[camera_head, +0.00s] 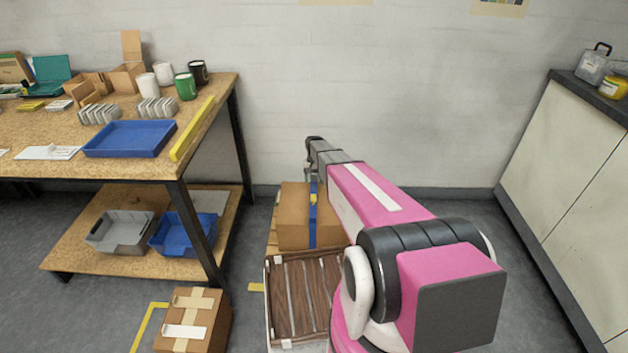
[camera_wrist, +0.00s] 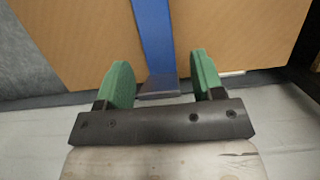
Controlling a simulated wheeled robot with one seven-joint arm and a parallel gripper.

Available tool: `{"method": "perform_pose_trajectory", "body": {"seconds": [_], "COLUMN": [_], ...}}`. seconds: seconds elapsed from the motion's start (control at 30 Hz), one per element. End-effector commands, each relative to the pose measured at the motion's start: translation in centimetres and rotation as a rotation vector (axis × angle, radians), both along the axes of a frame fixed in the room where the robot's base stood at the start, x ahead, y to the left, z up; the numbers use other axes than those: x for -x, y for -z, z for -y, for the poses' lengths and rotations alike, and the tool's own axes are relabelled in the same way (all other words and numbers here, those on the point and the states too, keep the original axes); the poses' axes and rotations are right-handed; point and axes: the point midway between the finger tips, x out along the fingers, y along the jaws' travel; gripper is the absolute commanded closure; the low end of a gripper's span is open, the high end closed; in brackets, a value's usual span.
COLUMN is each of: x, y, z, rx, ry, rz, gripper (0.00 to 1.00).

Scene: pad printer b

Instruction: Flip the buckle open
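A brown cardboard box (camera_head: 294,216) with a blue strap (camera_head: 313,228) around it stands near the wall. A small yellow piece (camera_head: 313,198) shows on the strap and may be the buckle. In the wrist view the strap (camera_wrist: 153,35) runs over the box (camera_wrist: 85,45) to a dark flat piece (camera_wrist: 159,88), which I cannot identify for certain. My gripper (camera_wrist: 158,78) is open, with its green fingers apart on either side of the strap's line and nothing held between them. In the head view my arm hides the right part of the box.
A slatted wooden pallet or crate (camera_head: 300,290) lies in front of the box. A taped carton (camera_head: 192,318) stands on the floor at lower left. The workbench (camera_head: 60,168) with a blue tray (camera_head: 130,139) is left; a cabinet (camera_head: 560,150) is right. Floor beside the cabinet is clear.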

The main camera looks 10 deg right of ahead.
Motion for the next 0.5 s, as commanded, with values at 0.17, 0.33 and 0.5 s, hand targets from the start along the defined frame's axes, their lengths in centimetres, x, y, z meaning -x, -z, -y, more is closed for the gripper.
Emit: {"method": "perform_pose_trajectory", "body": {"seconds": [0.17, 0.33, 0.5], "x": [0.0, -0.3, -1.1], "y": [-0.1, -1.3, -4.3], "z": [0.0, 0.1, 0.2], "rx": [0.000, 0.000, 0.001], "ry": [0.000, 0.000, 0.000], "rz": [0.000, 0.002, 0.003], "gripper": [0.38, 0.38, 0.38]}}
